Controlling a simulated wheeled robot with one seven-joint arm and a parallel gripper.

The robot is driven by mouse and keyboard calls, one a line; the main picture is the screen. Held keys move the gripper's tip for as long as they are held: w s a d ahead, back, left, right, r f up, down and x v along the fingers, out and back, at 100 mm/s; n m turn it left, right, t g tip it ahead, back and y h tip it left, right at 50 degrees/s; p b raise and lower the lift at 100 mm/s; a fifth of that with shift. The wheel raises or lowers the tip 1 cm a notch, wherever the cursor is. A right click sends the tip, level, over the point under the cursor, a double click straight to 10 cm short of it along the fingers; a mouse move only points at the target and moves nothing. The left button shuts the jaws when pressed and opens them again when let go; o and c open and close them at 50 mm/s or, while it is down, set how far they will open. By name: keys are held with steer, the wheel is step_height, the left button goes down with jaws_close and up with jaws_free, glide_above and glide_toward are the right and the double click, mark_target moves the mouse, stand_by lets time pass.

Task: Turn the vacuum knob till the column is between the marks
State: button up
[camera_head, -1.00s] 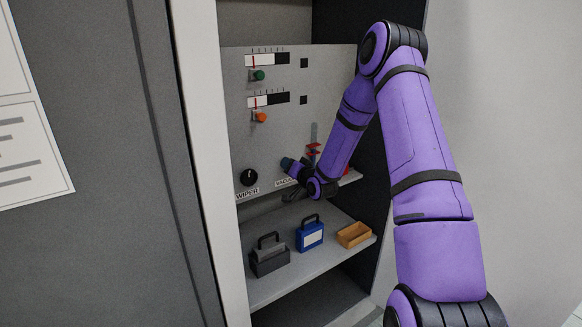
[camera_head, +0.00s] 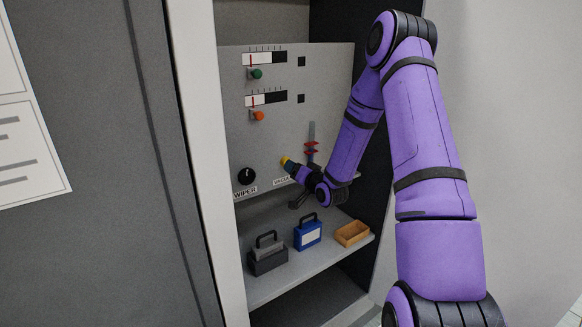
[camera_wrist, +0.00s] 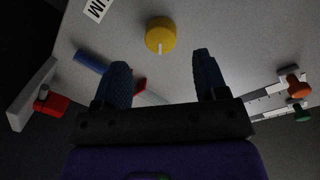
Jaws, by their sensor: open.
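The yellow vacuum knob (camera_head: 284,160) sits on the grey panel and carries a white pointer line. In the wrist view the knob (camera_wrist: 160,38) lies beyond and between my fingertips, apart from both. My gripper (camera_wrist: 161,72) is open and empty; in the head view my gripper (camera_head: 291,168) is just right of and below the knob. The vertical gauge tube (camera_head: 312,129) stands to the right with red marks (camera_head: 311,149). In the wrist view a blue column (camera_wrist: 88,62) shows in part; a finger hides its end, so I cannot tell its level against the marks.
The black wiper knob (camera_head: 247,176) is left of the vacuum knob. Green (camera_head: 255,73) and orange (camera_head: 258,116) knobs sit under scales above. On the shelf below are a dark caddy (camera_head: 267,258), a blue box (camera_head: 308,234) and an orange tray (camera_head: 352,234). The cabinet wall bounds the left.

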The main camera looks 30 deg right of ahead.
steer(key=shift+s+r, duration=0.15)
steer(key=shift+s, duration=2.6)
steer(key=s+a+r+n+g+h, duration=0.1)
steer(key=s+a+r+n+g, duration=0.25)
steer(key=r, duration=0.55)
steer(key=s+a+r+n+g, duration=0.1)
steer(key=s+a+r+g, duration=0.25)
steer(key=a+r, duration=0.35)
steer(key=s+a+r+g, duration=0.1)
steer(key=s+a+r, duration=0.1)
steer(key=s, duration=0.7)
steer(key=s+a+r+n+g+y, duration=0.1)
steer(key=s+a+r+g, duration=0.1)
steer(key=s, duration=0.7)
steer(key=s+a+r+n+g, duration=0.1)
steer(key=s+a+r, duration=0.3)
steer(key=s, duration=0.5)
steer(key=shift+s+r+g, duration=0.15)
steer(key=shift+r+g, duration=0.35)
steer(key=shift+g, duration=0.1)
steer(key=shift+d+n, duration=0.1)
steer(key=shift+n, duration=0.15)
